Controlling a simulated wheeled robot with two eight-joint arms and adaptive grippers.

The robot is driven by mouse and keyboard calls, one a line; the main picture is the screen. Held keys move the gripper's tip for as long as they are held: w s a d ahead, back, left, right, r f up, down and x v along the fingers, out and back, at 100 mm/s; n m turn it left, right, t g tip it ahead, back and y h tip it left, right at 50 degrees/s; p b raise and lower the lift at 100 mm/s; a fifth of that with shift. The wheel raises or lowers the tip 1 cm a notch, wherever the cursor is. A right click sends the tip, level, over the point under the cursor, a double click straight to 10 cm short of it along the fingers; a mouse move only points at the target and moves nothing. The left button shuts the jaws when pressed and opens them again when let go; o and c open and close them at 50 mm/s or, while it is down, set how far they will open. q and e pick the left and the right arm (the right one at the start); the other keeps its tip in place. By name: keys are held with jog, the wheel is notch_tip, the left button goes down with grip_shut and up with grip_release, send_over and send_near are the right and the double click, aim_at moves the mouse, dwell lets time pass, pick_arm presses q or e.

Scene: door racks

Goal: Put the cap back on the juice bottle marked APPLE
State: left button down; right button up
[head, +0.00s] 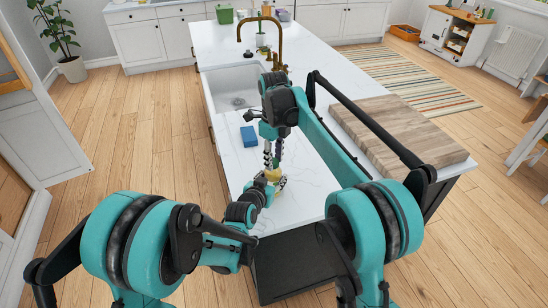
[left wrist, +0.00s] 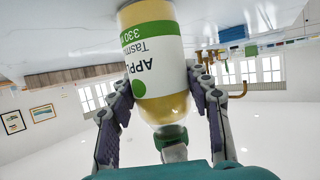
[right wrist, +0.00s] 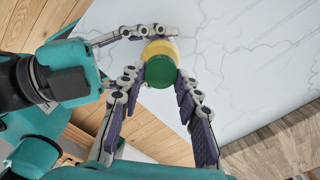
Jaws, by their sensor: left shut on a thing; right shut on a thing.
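The juice bottle marked APPLE (left wrist: 158,70) stands upright on the white counter; the left wrist view shows it upside down, with yellow juice and a white and green label. It shows small in the head view (head: 272,175). My left gripper (head: 268,183) is shut around the bottle's body. The green cap (right wrist: 161,71) is at the bottle's neck, between the fingers of my right gripper (right wrist: 158,84), which is shut on it from above. The cap also shows at the neck in the left wrist view (left wrist: 172,134). I cannot tell whether it is fully seated.
A blue sponge (head: 249,136) lies on the counter just beyond the bottle, left of my right arm. The sink (head: 232,92) with a brass tap (head: 262,30) is farther back. A wooden board (head: 410,145) lies at the right. The counter's left edge is close to the bottle.

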jog(key=shift+m, duration=1.1)
jog(key=o, duration=0.7)
jog(key=shift+c, duration=0.2)
jog(key=shift+r, duration=0.1)
jog(key=shift+r, duration=2.15)
